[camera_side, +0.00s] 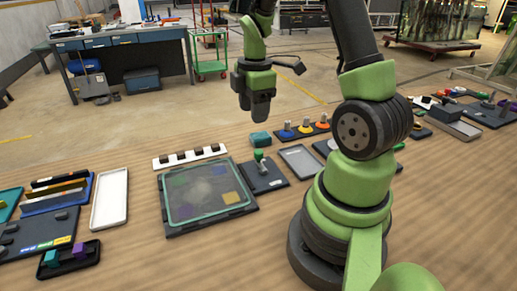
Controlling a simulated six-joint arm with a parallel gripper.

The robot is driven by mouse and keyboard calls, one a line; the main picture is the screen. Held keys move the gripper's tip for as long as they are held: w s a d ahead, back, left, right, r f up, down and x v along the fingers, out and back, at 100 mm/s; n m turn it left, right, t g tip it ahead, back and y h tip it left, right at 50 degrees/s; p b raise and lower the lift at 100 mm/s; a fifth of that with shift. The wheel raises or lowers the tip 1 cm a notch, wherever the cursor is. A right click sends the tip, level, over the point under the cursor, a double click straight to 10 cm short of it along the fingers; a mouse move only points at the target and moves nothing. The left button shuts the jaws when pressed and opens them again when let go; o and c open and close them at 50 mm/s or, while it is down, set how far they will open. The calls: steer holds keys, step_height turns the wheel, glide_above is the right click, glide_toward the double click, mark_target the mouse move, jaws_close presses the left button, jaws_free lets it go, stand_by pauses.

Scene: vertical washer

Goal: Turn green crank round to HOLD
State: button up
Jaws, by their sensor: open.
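A green crank knob (259,156) stands on a small dark plate (270,182) near the middle of the wooden table, with a pale grey part below it. The HOLD mark cannot be read at this size. My gripper (257,112) points down in the air above and behind the crank in the picture, apart from it. It is open and I see nothing in it.
A lidded tray (238,208) with coloured squares lies left of the crank plate, a grey tray (301,160) to its right. A teal block (260,140) and a row of coloured buttons (305,130) sit behind. Bare table lies in front.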

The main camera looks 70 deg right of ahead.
mark_target(259, 151)
steer(key=f, duration=0.1)
steer(key=d+f, duration=0.1)
steer(key=f+n, duration=0.1)
steer(key=shift+s+d+g, duration=0.25)
steer(key=shift+s+g, duration=0.05)
step_height(259, 151, down, 9)
steer(key=shift+f, duration=0.1)
steer(key=c, duration=0.9)
